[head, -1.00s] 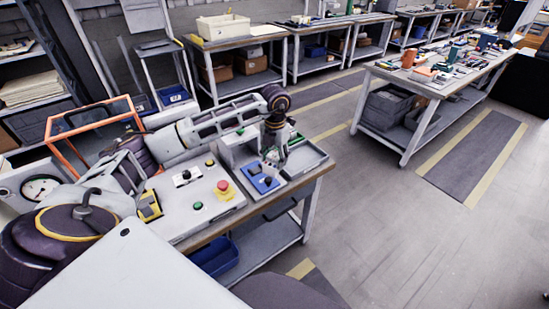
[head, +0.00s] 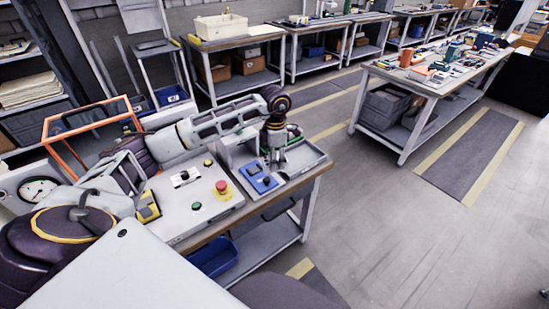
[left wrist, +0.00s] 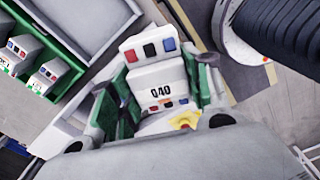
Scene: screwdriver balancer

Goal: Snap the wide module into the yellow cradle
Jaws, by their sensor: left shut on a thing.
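My left gripper (head: 275,158) points down over the workbench, behind the blue box and beside the grey tray. In the left wrist view, the left gripper (left wrist: 158,88) is shut with its green-padded fingers on both sides of a white module (left wrist: 148,75). This module is marked 040 and has blue, black and red sockets. The module's lower part is hidden by the gripper body. A small yellow patch (left wrist: 185,121) shows just below the module; I cannot tell whether it is the cradle. The cradle is not clearly seen in the head view. My right gripper is out of view.
A green rack (left wrist: 38,75) with small white modules sits in the grey tray (head: 305,158). A blue box (head: 262,181), a red stop button (head: 222,187) on yellow and a yellow device (head: 148,206) stand on the bench. The floor to the right is clear.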

